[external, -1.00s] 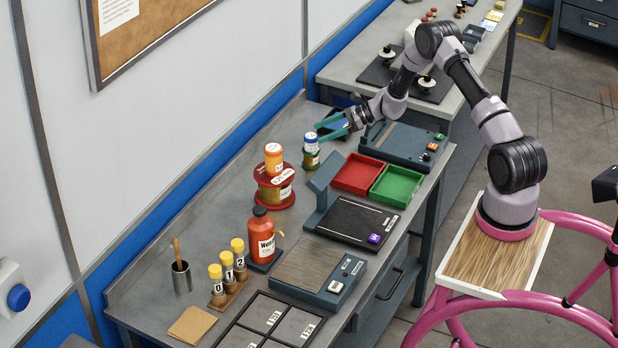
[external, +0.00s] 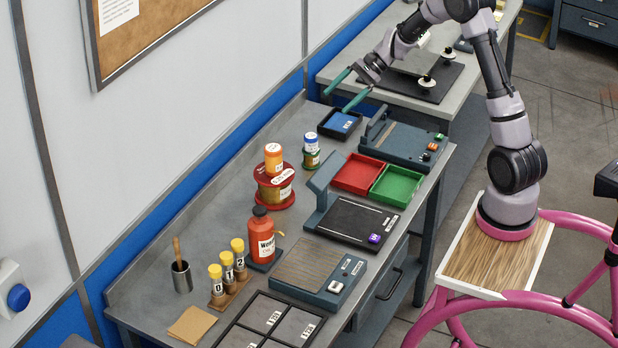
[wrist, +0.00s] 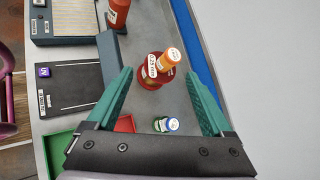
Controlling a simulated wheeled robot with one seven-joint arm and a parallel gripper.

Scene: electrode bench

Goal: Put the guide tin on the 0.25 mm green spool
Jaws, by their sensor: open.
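In the wrist view the tin (wrist: 172,124) shows at the lower middle, on the spool (wrist: 159,125). I cannot read the label on either. My gripper (external: 336,103) is open and empty, above and behind the tin, clear of it. In the wrist view its fingers (wrist: 159,74) are wide apart with nothing gripped between them.
A larger red-flanged spool (external: 273,190) with an orange tin (external: 273,158) on top stands close by. A dark tray with a blue inside (external: 340,121), a red bin (external: 358,172) and a green bin (external: 397,185) are also near. Bare bench lies left of the spools.

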